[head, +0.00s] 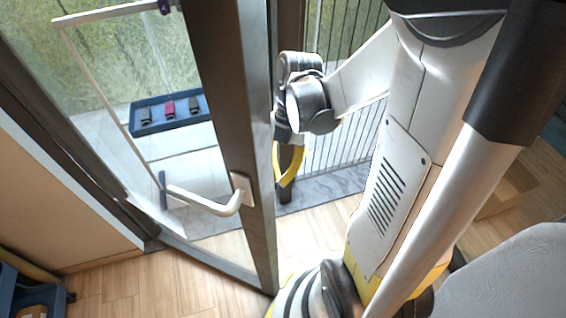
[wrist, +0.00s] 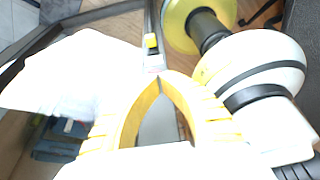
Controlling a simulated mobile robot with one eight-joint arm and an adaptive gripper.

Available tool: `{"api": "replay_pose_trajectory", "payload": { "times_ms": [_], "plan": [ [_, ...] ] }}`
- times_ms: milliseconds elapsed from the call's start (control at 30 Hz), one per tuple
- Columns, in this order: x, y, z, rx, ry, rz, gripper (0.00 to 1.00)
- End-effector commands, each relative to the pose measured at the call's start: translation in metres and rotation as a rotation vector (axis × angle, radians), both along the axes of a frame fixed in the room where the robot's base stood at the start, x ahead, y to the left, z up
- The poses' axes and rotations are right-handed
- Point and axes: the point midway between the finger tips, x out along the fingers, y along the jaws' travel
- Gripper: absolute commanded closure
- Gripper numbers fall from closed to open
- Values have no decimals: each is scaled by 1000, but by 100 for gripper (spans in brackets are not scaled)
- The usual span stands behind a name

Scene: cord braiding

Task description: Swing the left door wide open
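The left door (head: 232,100) is a glass door with a dark frame, standing at an angle with a gap to its right. Its pale lever handle (head: 205,200) is on the near face, by the free edge. My gripper (head: 287,165) is in the gap just right of that edge, partly hidden behind the frame; one curved yellow finger shows. In the wrist view, the yellow fingertips of my gripper (wrist: 161,77) meet with nothing visible held between them. A narrow grey strip, seemingly the door edge (wrist: 153,25), lies just beyond the tips; contact cannot be told.
Beyond the glass, a blue tray (head: 170,127) holds several small dark and red items. A dark railing (head: 335,140) stands beyond the opening. A grey rounded seat (head: 510,270) is at the lower right.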

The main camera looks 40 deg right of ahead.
Motion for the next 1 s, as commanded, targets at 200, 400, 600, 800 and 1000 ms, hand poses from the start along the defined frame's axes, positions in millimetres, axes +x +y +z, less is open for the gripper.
{"api": "replay_pose_trajectory", "payload": {
  "times_ms": [200,400,600,800,1000],
  "plan": [
    [-16,26,2,0,0,3,100],
    [-19,32,3,0,0,1,100],
    [-19,32,3,0,0,0,100],
    [-20,35,4,-1,-1,-7,100],
    [-29,54,5,-3,-1,-62,100]
  ]
}}
